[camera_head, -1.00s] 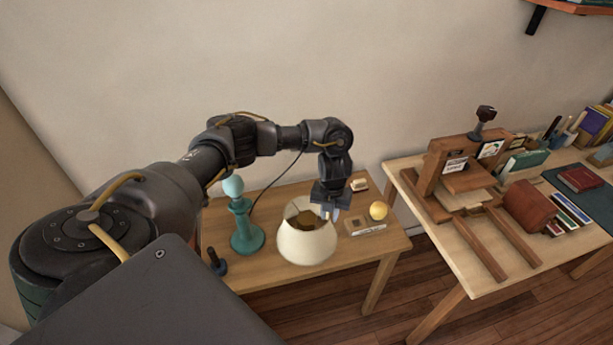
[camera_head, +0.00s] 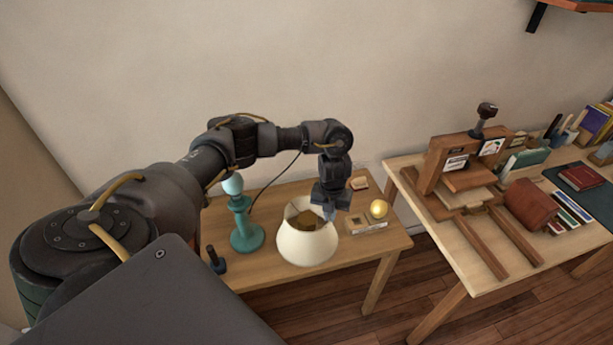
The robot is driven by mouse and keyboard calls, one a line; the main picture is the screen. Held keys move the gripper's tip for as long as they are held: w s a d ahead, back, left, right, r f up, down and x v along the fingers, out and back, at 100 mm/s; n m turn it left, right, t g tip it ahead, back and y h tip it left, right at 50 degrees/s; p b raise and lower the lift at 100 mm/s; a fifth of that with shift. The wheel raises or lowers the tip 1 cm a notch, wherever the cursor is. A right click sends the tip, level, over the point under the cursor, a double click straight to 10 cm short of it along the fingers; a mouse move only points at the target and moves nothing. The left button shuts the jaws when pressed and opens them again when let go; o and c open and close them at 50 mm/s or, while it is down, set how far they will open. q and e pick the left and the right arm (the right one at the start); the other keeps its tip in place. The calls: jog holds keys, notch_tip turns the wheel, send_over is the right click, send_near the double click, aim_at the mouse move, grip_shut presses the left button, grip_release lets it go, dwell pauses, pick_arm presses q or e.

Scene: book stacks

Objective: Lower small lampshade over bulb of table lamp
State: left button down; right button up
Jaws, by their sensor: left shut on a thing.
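The cream lampshade (camera_head: 307,246) stands upright, wide end down, at or just above the front middle of the small wooden table (camera_head: 262,277). My left gripper (camera_head: 329,213) points down at the right side of its top rim and is shut on it. The teal table lamp (camera_head: 245,232) stands upright to the left of the shade, with a pale blue bulb (camera_head: 232,184) on top. The shade is apart from the lamp. Whether the shade's bottom touches the table is hard to tell. My right gripper is not in view.
A yellow ball (camera_head: 378,208) sits on a small wooden box (camera_head: 365,224) right of the shade. A small dark-handled object (camera_head: 216,262) stands at the table's left front. A wooden press (camera_head: 462,165) and books fill the workbench at right. The wall is close behind.

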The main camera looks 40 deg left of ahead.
pick_arm(q)
jog(key=shift+r+p, duration=0.6)
jog(key=shift+r, duration=0.15)
jog(key=shift+r+p, duration=1.75)
jog(key=shift+r, duration=0.25)
jog(key=shift+r+p, duration=1.05)
jog(key=shift+r, duration=0.05)
jog(key=shift+r+p, duration=0.6)
jog(key=shift+r, duration=0.05)
